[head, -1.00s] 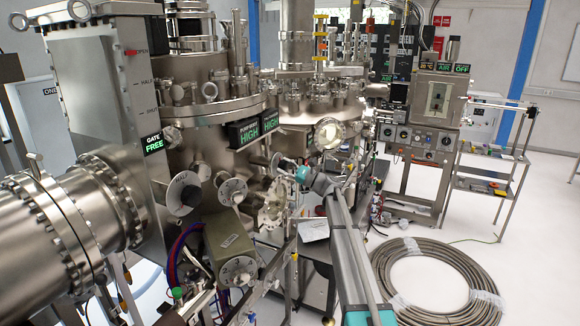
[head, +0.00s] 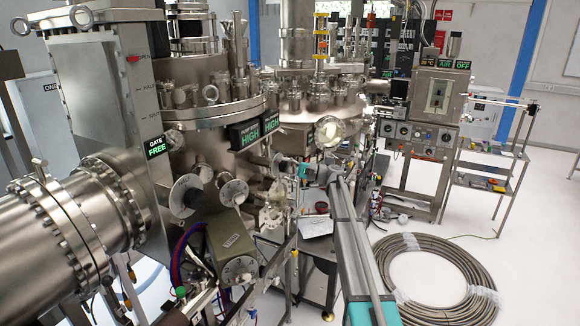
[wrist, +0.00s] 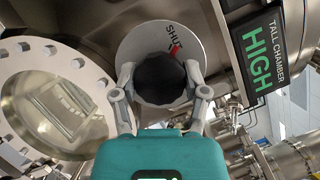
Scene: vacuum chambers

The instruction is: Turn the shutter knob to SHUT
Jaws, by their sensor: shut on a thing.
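The shutter knob (wrist: 160,80) is round and black, in the middle of the wrist view. It sits on a pale round dial (wrist: 135,48). A red pointer (wrist: 175,49) on the knob's upper right edge points at the end of the word SHUT printed on the dial. My gripper (wrist: 159,86) has one finger on each side of the knob and is shut on it. Any other dial marks lower down are hidden by the knob and gripper.
A round glass viewport (wrist: 55,95) with a bolted flange is close on the left in the wrist view. A coiled hose (head: 437,275) lies on the floor at the right.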

